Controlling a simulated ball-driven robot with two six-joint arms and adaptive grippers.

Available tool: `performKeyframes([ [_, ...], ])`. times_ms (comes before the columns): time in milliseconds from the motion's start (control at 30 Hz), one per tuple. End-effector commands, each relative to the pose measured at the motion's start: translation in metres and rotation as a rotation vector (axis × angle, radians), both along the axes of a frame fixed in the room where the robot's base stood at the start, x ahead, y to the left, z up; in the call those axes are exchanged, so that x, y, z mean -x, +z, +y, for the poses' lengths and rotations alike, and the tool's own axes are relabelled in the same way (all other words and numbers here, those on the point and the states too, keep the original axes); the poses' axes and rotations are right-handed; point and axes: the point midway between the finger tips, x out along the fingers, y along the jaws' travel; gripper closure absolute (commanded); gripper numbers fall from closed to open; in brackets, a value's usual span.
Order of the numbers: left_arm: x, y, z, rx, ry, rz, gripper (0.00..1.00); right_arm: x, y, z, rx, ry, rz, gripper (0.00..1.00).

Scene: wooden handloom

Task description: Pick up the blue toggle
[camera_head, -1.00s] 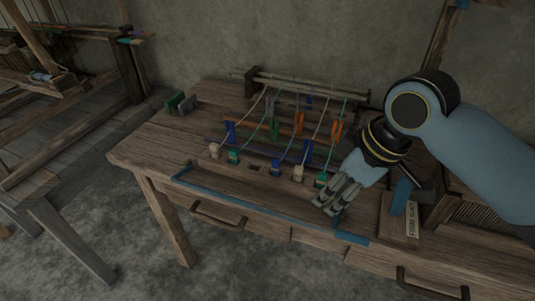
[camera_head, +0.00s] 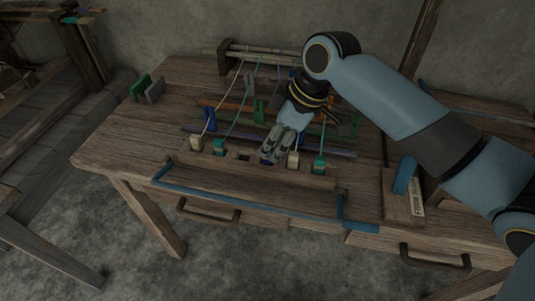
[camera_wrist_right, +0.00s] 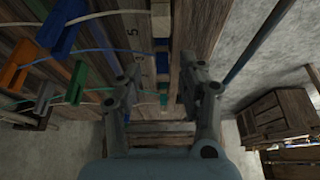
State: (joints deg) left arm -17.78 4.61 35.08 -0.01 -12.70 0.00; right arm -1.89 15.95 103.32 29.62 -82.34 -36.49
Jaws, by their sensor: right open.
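The blue toggle (camera_head: 265,162) sits in the row of toggles along the wooden rack, mostly hidden by my right gripper (camera_head: 270,154) in the head view. My right gripper is over it with its fingers pointing down at the row. In the right wrist view a blue block (camera_wrist_right: 161,46), which looks like this toggle, shows between and beyond the open fingers of my right gripper (camera_wrist_right: 160,82). Nothing is in the grip, and I cannot tell whether the fingers touch the toggle. My left gripper is not in view.
Cream (camera_head: 293,160) and green (camera_head: 319,166) toggles stand close to the right; another cream (camera_head: 197,143) and green (camera_head: 219,147) stand to the left. Cords run back past hanging clips (camera_head: 209,119) to a roller (camera_head: 265,55). A blue rail (camera_head: 250,209) edges the front.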

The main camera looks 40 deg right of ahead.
Motion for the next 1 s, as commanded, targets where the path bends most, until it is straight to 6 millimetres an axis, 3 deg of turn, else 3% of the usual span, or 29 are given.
performKeyframes([
  [100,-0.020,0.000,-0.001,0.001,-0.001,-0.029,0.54,-0.005,-0.017,0.008,-0.002,-0.001,0.002,0.60],
  [200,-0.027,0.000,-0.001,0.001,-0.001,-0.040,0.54,-0.008,-0.025,0.010,0.000,-0.001,0.002,0.60],
  [467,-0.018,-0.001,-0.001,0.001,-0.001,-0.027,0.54,-0.008,-0.027,0.010,0.001,0.000,0.000,0.61],
  [767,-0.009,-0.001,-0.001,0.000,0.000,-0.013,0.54,-0.008,-0.027,0.010,0.001,0.000,-0.001,0.99],
  [1000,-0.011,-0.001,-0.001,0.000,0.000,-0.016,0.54,-0.008,-0.027,0.010,0.001,0.000,-0.001,0.99],
])
